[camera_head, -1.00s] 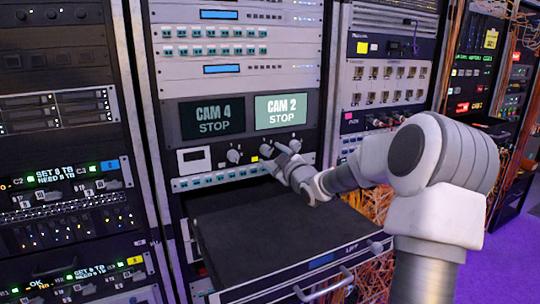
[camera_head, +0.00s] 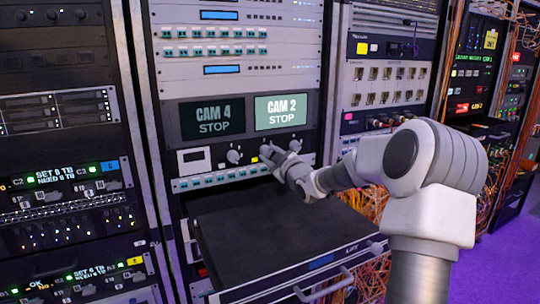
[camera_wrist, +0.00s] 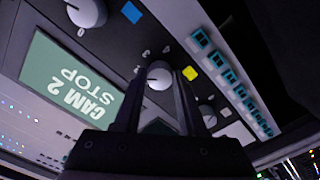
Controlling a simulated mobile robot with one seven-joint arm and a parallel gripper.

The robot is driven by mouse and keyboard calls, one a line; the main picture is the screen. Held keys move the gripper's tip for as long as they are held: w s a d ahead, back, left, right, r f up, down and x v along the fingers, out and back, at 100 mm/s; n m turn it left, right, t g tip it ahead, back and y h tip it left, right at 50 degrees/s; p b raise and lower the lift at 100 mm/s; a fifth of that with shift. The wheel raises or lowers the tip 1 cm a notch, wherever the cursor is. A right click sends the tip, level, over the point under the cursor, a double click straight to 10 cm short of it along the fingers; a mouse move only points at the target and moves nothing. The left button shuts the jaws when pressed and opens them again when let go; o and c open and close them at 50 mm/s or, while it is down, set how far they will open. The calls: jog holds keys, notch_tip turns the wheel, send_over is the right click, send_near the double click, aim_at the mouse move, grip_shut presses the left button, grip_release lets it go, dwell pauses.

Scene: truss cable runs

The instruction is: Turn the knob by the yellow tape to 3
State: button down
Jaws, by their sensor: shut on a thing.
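In the head view my gripper (camera_head: 272,154) covers most of this knob. The pointer's exact setting cannot be read.
Another knob (camera_wrist: 86,12) sits near a blue tape square (camera_wrist: 131,12). A further knob (camera_wrist: 207,115) lies partly behind a finger. A lit CAM 2 STOP screen (camera_head: 281,111) is above. A pulled-out dark drawer (camera_head: 270,240) juts out below my gripper.

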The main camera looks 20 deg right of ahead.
jog(key=shift+m, duration=0.3)
jog(key=m+p, duration=0.2)
jog(key=m, duration=0.2)
jog(key=m+p, duration=0.1)
jog(key=m, duration=0.4)
jog(key=shift+p, duration=0.35)
jog(key=shift+f, duration=0.1)
dwell(0.4)
jog(key=shift+c, duration=2.4)
grip_release()
jog(key=shift+s, duration=0.1)
jog(key=s, duration=1.7)
jog(key=shift+d+p, duration=0.25)
jog(key=shift+p, duration=0.05)
jog(key=shift+a, duration=0.1)
